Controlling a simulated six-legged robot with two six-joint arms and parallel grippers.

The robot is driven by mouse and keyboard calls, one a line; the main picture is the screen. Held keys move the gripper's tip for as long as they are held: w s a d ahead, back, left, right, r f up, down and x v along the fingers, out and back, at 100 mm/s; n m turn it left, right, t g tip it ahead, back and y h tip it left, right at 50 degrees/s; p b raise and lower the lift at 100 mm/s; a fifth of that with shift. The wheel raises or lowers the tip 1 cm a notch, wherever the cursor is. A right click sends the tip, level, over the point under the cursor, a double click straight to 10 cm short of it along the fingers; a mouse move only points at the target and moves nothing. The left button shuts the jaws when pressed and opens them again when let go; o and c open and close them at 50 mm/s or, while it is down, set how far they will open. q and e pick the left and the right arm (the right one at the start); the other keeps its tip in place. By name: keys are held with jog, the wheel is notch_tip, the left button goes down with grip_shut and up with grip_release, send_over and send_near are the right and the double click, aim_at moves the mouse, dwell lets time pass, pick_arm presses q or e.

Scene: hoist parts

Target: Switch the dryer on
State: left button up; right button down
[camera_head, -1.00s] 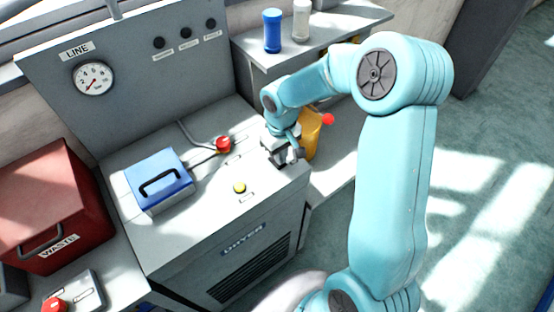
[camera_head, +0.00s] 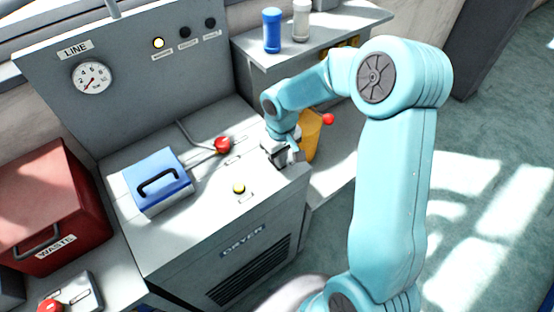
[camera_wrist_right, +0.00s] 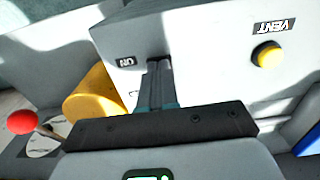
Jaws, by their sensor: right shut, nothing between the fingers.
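The dryer (camera_head: 243,240) is a grey cabinet with its name on the front. Its switch is hidden by my right gripper (camera_head: 291,157), which is over the front right corner of its top. In the right wrist view the shut, empty fingers (camera_wrist_right: 159,66) lie beside an ON label (camera_wrist_right: 126,61). I cannot tell whether they touch anything. A yellow button (camera_head: 239,188) is on the dryer top; it also shows in the right wrist view (camera_wrist_right: 268,56) with a VENT label. On the back panel the left lamp (camera_head: 158,43) is lit; the other two are dark. My left gripper is out of view.
A blue box with a handle (camera_head: 155,176) and a red knob (camera_head: 222,145) are on the dryer top. A yellow container (camera_head: 311,131) and a red ball (camera_head: 328,119) are right of the gripper. A red waste bin (camera_head: 52,200) stands left.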

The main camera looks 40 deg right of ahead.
jog(key=shift+w+r+p, duration=0.1)
jog(key=shift+r+p, duration=0.35)
jog(key=shift+r, duration=0.1)
notch_tip(320, 180, up, 2)
jog(key=shift+r+p, duration=0.25)
jog(key=shift+p, duration=0.55)
notch_tip(320, 180, up, 2)
jog(key=shift+p, duration=0.75)
jog(key=shift+r+p, duration=0.35)
jog(key=shift+r, duration=0.25)
